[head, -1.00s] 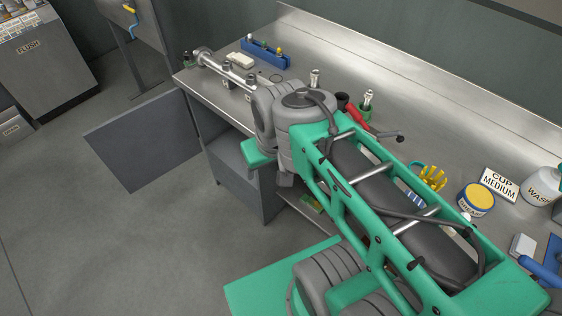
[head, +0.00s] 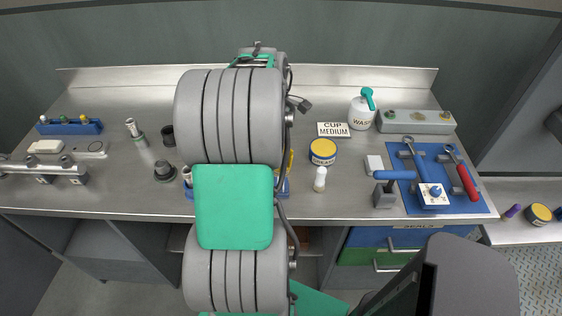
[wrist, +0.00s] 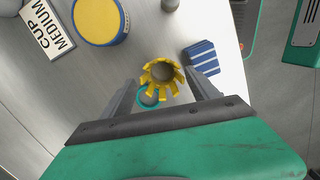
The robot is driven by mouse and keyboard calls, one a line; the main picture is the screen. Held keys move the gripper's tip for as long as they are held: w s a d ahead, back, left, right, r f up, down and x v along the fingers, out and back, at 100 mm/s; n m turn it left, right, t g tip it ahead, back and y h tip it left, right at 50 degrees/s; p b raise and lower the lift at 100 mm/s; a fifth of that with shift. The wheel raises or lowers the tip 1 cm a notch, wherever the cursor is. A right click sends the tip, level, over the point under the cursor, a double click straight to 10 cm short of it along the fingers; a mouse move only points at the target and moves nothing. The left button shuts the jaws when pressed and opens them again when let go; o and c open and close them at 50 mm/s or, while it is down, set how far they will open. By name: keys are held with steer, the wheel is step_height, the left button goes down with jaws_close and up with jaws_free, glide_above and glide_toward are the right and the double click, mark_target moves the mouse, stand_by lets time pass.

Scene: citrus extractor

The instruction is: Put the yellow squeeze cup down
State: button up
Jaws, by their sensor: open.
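The yellow squeeze cup (wrist: 162,76), with finger-like prongs around its rim, shows in the wrist view between the fingertips of my gripper (wrist: 160,78). The fingers are spread, with a gap on each side of the cup. A teal ring (wrist: 149,98) shows beside the cup, partly covered by it. I cannot tell whether the cup touches the ring. In the head view, my arm hides my gripper and nearly all of the cup; only a yellow sliver (head: 291,160) shows at the arm's right edge.
A blue striped block (wrist: 202,57) lies near the cup. A yellow-lidded tub (head: 323,151), a "CUP MEDIUM" sign (head: 347,130), a wash bottle (head: 362,112) and a small white bottle (head: 320,179) stand to the right. A blue tool mat (head: 462,205) lies farther right.

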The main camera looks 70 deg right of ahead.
step_height(320, 180, down, 6)
steer(key=shift+s+f+p, duration=0.1)
steer(key=shift+p, duration=0.4)
steer(key=shift+a, duration=0.1)
steer(key=shift+c, duration=0.5)
steer(key=c, duration=1)
steer(key=shift+c, duration=0.2)
